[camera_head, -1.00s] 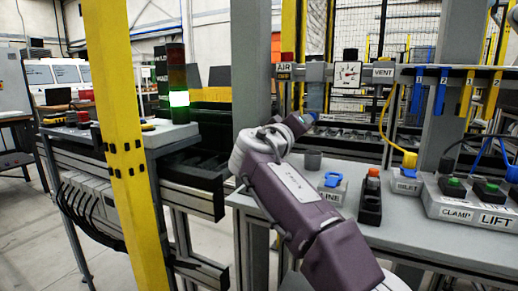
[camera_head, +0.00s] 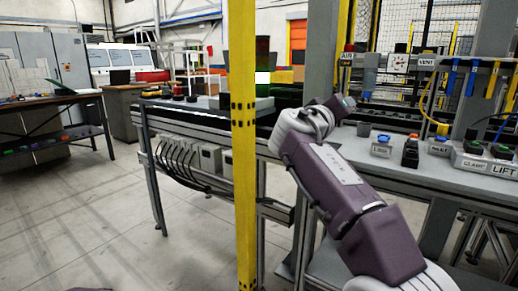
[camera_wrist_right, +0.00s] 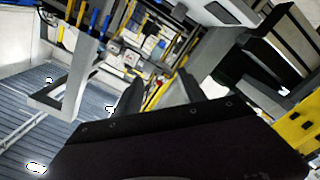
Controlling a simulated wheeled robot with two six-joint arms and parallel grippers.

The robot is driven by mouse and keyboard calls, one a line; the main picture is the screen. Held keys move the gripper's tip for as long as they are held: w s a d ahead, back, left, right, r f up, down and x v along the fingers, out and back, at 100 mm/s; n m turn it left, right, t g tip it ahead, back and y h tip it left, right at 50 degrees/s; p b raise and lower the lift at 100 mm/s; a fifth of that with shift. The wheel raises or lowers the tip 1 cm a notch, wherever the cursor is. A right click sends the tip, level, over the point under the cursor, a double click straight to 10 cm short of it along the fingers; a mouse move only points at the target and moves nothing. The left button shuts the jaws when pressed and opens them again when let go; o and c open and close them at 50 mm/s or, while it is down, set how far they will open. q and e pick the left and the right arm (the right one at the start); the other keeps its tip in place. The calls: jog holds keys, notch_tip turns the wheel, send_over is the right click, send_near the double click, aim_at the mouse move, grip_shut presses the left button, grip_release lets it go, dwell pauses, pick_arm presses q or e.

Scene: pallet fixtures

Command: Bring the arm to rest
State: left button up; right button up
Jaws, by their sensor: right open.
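My right arm (camera_head: 335,180), purple with white joints, comes in from the lower right in the head view and reaches up over the bench edge. My right gripper shows in the right wrist view (camera_wrist_right: 160,92) as two dark fingers spread apart with nothing between them. In the head view the gripper lies beyond the wrist and is mostly hidden. My left gripper is not in view.
A yellow post (camera_head: 243,150) stands left of the arm. Open floor (camera_head: 130,240) lies at left; a dark table (camera_head: 45,118) stands beyond.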

jog(key=d+f+g, duration=0.3)
jog(key=d+f, duration=0.5)
jog(key=f, duration=0.2)
jog(key=s+f+g+y, duration=0.2)
jog(key=s+f+g, duration=0.15)
jog(key=f, duration=0.75)
jog(key=s+f+g+y, duration=0.2)
jog(key=s+f, duration=0.2)
jog(key=f, duration=0.6)
jog(key=s+a+f+m+g+y, duration=0.1)
jog(key=s+a+f+g+y, duration=0.25)
jog(key=s+f, duration=0.75)
jog(key=s+a+f+m+g+y, duration=0.1)
jog(key=s+a+f+g+y, duration=0.3)
jog(key=s+f, duration=0.7)
pick_arm(q)
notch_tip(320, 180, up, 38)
jog(key=p, duration=3.8)
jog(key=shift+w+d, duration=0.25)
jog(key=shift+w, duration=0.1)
pick_arm(e)
notch_tip(320, 180, up, 38)
jog(key=w+a+t, duration=0.1)
jog(key=t, duration=0.1)
jog(key=shift+a+h, duration=0.15)
jog(key=shift+h, duration=0.3)
